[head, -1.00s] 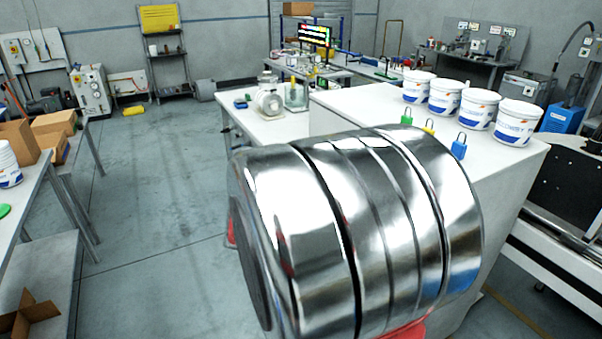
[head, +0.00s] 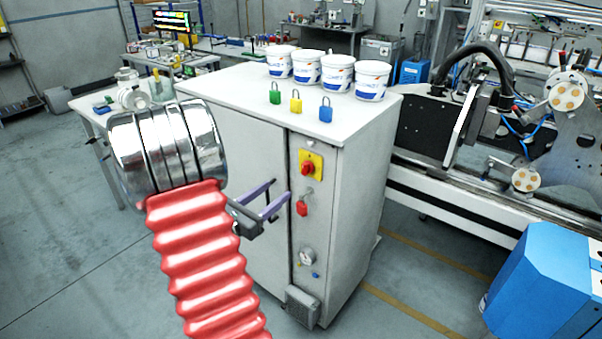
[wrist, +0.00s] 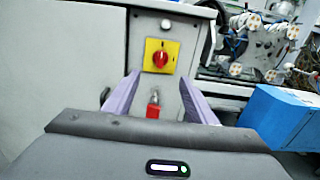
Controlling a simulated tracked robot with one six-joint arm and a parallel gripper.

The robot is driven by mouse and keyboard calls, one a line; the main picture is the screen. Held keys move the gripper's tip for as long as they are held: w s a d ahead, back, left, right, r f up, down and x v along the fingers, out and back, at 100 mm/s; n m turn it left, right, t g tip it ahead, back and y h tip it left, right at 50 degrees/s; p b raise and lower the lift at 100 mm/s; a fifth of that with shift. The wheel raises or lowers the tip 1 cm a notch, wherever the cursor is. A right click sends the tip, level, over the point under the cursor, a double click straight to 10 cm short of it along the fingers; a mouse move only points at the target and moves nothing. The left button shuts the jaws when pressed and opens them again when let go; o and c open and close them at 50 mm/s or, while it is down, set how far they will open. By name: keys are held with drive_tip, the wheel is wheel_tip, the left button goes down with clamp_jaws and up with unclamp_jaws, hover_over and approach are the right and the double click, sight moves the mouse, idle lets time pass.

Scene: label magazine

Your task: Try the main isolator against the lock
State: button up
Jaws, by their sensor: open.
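The main isolator is a red knob on a yellow plate (head: 312,163), high on the front of the pale cabinet; it also shows in the wrist view (wrist: 161,57). A red padlock (head: 302,208) hangs just below the plate; in the wrist view the padlock (wrist: 153,108) shows low between my fingers. I cannot tell what its shackle passes through. My gripper (head: 281,190), with two purple fingers, is open and empty in front of the cabinet, left of the padlock in the head view. In the wrist view my gripper (wrist: 160,80) points at the panel, with the knob above the fingertips.
Green (head: 275,97), yellow (head: 295,103) and blue (head: 325,112) padlocks stand on the cabinet top (head: 240,95), before several white tubs (head: 321,72). A gauge (head: 307,257) sits low on the cabinet front. A blue box-shaped unit (head: 540,280) stands at the right.

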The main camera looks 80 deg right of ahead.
sight(303, 171)
drive_tip(key=x, duration=1.3)
drive_tip(key=shift+s+d, duration=0.2)
drive_tip(key=shift+d, duration=0.15)
drive_tip(key=c, duration=1)
drive_tip(key=shift+c, duration=0.2)
drive_tip(key=shift+w+m, duration=0.1)
drive_tip(key=shift+m, duration=0.8)
drive_tip(key=o, duration=1)
